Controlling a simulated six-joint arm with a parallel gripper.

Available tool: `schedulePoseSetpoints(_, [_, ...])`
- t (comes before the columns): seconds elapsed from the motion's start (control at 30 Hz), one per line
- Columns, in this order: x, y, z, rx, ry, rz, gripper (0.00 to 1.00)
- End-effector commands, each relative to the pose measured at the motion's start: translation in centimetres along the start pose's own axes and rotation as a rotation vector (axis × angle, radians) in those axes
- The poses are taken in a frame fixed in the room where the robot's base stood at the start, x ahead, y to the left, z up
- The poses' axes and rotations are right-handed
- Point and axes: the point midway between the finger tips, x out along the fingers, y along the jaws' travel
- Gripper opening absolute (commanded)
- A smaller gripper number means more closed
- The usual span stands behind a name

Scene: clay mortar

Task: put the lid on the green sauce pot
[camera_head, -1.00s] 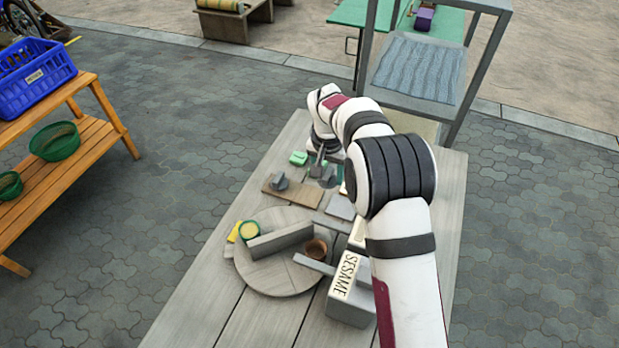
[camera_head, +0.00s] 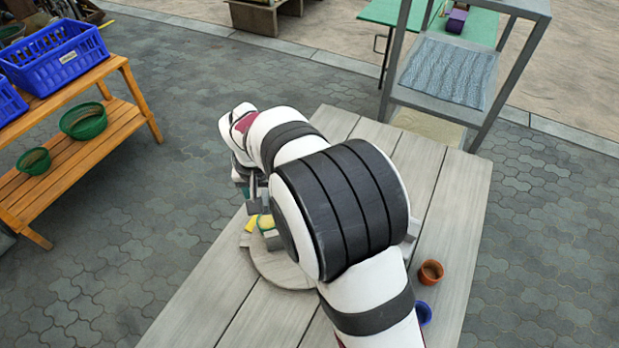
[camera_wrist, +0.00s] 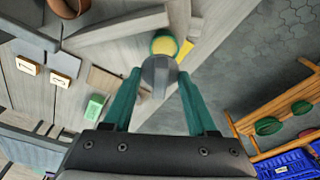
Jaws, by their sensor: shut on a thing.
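My gripper (camera_wrist: 160,78) shows in the wrist view with its two green fingers shut on a grey lid (camera_wrist: 158,70). The green sauce pot (camera_wrist: 164,45), with pale yellow contents, stands just past the held lid, which overlaps its near side in this view. I cannot tell whether lid and pot touch. In the head view the pot (camera_head: 266,222) shows at the left of the round board (camera_head: 283,268), just below my gripper (camera_head: 254,203), and my arm hides most of the board.
A yellow piece (camera_wrist: 186,50) lies beside the pot. A grey upright bar (camera_wrist: 118,27) stands on the board. A brown pot (camera_head: 431,271) and a blue pot (camera_head: 424,312) stand on the table at right. A green block (camera_wrist: 95,108) lies farther off.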

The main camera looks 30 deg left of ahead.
Motion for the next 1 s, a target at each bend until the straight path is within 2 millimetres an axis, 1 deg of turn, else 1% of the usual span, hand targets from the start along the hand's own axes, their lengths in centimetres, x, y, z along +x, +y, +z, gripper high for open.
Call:
schedulePoseSetpoints(0.03, [0.0, -0.4, 0.3, -0.01, 0.0, -0.002, 0.07])
schedulePoseSetpoints(0.1, [0.4, -0.7, 0.4, -0.016, 0.001, -0.002, 0.07])
schedulePoseSetpoints(0.4, [3.6, -0.6, 0.9, -0.014, -0.001, -0.002, 0.07])
schedulePoseSetpoints(0.5, [4.3, -0.6, 1.0, -0.013, 0.0, -0.002, 0.07])
schedulePoseSetpoints(0.67, [4.7, -0.6, 1.0, -0.012, 0.001, -0.002, 0.07])
schedulePoseSetpoints(1.0, [4.7, -0.5, 1.0, -0.012, 0.001, -0.003, 0.07])
